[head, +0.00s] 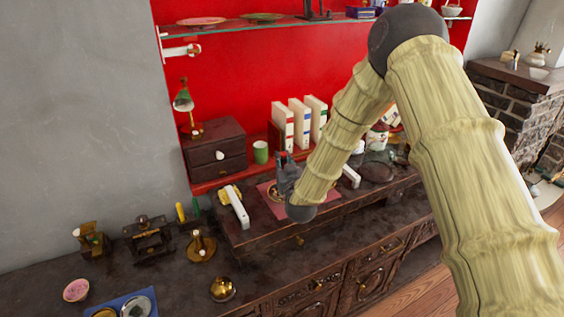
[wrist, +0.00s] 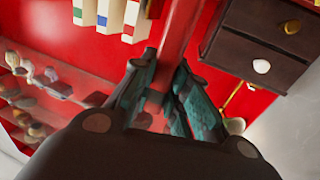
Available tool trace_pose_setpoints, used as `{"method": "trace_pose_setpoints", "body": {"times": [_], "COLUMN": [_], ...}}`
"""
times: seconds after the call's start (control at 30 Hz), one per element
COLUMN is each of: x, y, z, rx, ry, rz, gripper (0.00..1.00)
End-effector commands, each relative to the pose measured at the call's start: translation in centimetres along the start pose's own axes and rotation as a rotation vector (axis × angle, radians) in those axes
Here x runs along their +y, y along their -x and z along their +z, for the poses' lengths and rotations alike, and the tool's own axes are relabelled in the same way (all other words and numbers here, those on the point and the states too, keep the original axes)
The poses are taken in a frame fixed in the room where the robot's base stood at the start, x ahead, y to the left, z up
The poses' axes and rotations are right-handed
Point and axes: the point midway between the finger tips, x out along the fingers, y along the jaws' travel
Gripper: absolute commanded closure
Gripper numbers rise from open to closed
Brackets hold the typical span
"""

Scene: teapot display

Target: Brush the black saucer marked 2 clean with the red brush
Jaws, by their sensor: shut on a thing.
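My gripper (head: 284,168) is over the raised wooden shelf of the sideboard, above a pink mat (head: 266,188). In the wrist view, my gripper (wrist: 160,95) has its teal fingers close together on a long red bar, which looks like the handle of the red brush (wrist: 178,38). A small red part of the brush also shows at the fingers in the head view (head: 283,156). The brush's bristles cannot be made out. A round dish on the pink mat is mostly hidden behind my gripper. No mark 2 is readable, so I cannot tell if it is the black saucer.
A dark drawer box (head: 215,150), a green cup (head: 261,152) and white binders (head: 301,123) stand behind. Dark round ware (head: 376,171) is to the right. A blue mat (head: 101,306) with dishes lies front left.

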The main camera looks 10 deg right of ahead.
Motion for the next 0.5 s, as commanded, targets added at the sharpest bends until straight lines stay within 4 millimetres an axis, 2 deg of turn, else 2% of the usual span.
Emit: {"method": "trace_pose_setpoints", "body": {"times": [0.2, 0.5], "x": [0.94, 0.94], "y": [-0.23, -0.24], "z": [0.11, -0.07], "rx": [0.001, 0.001], "ry": [0.001, 0.000], "rz": [0.000, 0.000], "gripper": [1.00, 1.00]}}
